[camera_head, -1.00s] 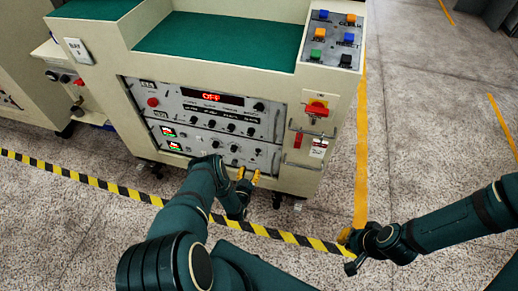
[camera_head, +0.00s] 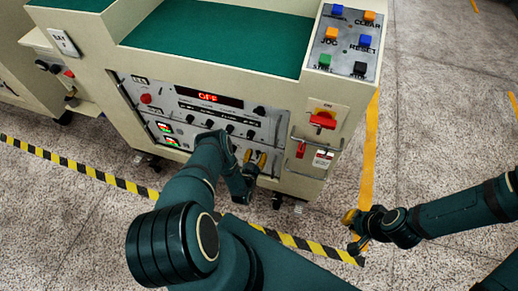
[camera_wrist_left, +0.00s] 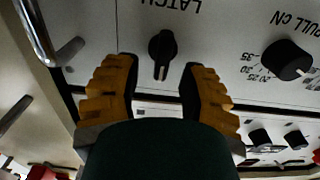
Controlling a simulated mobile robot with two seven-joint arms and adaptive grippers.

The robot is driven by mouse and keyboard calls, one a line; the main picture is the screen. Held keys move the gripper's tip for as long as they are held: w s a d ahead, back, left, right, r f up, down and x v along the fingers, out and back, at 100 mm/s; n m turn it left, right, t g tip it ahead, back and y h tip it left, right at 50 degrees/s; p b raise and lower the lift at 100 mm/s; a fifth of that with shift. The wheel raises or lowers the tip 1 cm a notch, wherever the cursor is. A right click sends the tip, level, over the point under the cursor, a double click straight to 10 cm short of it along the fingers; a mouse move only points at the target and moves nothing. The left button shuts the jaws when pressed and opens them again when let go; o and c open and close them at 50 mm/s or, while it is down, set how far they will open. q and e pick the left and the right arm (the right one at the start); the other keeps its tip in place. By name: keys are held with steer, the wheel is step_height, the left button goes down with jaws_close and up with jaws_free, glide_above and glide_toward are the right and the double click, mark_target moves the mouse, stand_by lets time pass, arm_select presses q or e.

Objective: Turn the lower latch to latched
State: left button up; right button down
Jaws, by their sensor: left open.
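The lower latch is a black pointer knob (camera_wrist_left: 162,54) under an upside-down LATCH label in the left wrist view. Its narrow end points toward the bottom of that picture. My left gripper (camera_wrist_left: 161,80) is open, with its yellow ridged fingers on either side of the knob; I cannot tell whether they touch it. In the head view my left gripper (camera_head: 255,160) is at the right part of the lower control panel and the latch cannot be made out. My right gripper (camera_head: 351,218) hangs over the floor to the right, its jaw opening unclear.
A metal handle (camera_wrist_left: 48,40) stands close beside the left finger in the wrist view. A round dial knob (camera_wrist_left: 287,60) is on the other side. The cabinet also carries a red switch (camera_head: 323,119) and a button panel (camera_head: 346,42). Floor on the right is clear.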

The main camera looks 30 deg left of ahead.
arm_select(q)
steer(key=shift+w, duration=0.15)
jaws_close()
